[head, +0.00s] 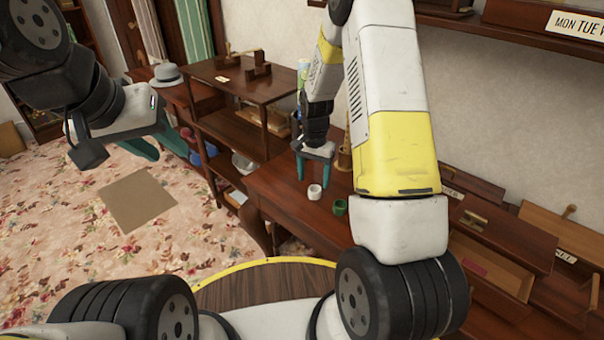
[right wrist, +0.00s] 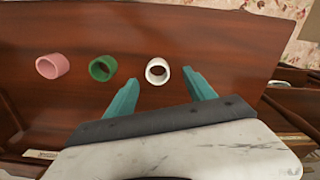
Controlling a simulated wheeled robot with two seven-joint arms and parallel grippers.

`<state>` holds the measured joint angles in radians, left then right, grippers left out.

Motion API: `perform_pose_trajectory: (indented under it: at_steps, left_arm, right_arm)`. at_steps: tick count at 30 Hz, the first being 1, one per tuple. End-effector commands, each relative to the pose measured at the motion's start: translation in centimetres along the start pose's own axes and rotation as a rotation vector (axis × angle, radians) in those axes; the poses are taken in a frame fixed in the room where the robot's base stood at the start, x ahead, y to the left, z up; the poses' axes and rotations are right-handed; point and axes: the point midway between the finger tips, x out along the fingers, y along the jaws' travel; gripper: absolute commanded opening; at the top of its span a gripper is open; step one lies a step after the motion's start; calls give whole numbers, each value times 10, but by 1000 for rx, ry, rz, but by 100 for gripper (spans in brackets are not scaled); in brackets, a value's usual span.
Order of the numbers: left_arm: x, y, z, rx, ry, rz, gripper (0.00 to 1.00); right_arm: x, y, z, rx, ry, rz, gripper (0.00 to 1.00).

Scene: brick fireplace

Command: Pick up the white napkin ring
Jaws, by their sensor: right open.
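The white napkin ring (head: 314,192) stands on the dark wooden table in the head view. In the right wrist view the white napkin ring (right wrist: 157,71) lies just beyond my right gripper (right wrist: 164,84), between the lines of its two teal fingers. My right gripper (head: 315,170) is open and empty, a little above the table and close to the ring; I cannot tell the exact gap. My left gripper (head: 152,147) is in the air at the left, over the floor, with its teal fingers apart and nothing seen between them.
A green napkin ring (head: 340,207) sits beside the white one; it also shows in the right wrist view (right wrist: 102,68), with a pink ring (right wrist: 52,66) further left. A wooden shelf unit (head: 243,82) stands behind. Open drawers (head: 492,262) lie at the right.

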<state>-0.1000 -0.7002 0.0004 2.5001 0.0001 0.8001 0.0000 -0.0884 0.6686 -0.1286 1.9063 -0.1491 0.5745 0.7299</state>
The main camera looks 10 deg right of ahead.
Motion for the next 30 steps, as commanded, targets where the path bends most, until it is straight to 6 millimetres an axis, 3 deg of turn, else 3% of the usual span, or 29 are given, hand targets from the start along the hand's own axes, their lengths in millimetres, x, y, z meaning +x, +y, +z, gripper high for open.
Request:
perform_pose_trajectory:
  at_steps: [7,17,26,27,30]
  left_arm:
    - [0,0,0,0,0,0,36]
    - [0,0,0,0,0,0,36]
    - [0,0,0,0,0,0,36]
    - [0,0,0,0,0,0,36]
    - [0,0,0,0,0,0,36]
  right_arm:
    - [36,3,-1,0,-2,1,63]
    - [43,3,-2,-1,0,-1,63]
    - [43,3,-2,-1,0,-1,4]
    - [43,3,-2,-1,0,-1,0]
    - [43,3,-2,-1,1,-1,0]
